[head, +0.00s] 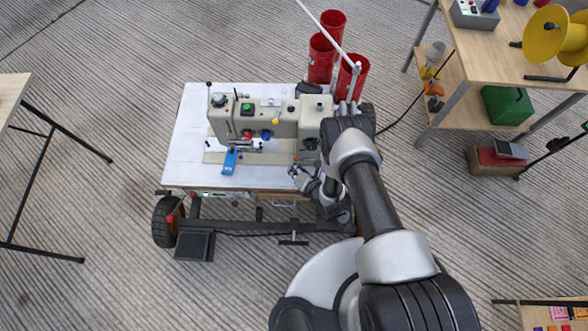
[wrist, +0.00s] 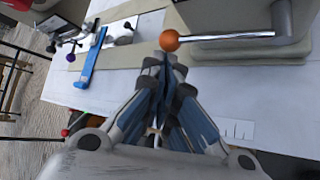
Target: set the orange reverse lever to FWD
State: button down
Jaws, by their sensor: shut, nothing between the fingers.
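The orange ball knob (wrist: 169,40) of the reverse lever shows at the top centre of the wrist view. Its pale metal rod (wrist: 235,38) runs right to the sewing machine's body. My gripper (wrist: 167,62) is shut and empty, its fingertips just below the knob in the picture; I cannot tell whether they touch it. In the head view my gripper (head: 297,172) is low over the right front of the white table, beside the cream sewing machine (head: 285,122). No FWD mark is readable.
The white sewing table (head: 190,125) carries a blue part (head: 230,162) near the needle area. A wooden shelf table (head: 470,60) is at the upper right.

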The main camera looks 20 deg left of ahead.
jog(key=shift+d+r+p, duration=0.1)
jog(key=shift+r+p, duration=0.65)
jog(key=shift+r, duration=0.45)
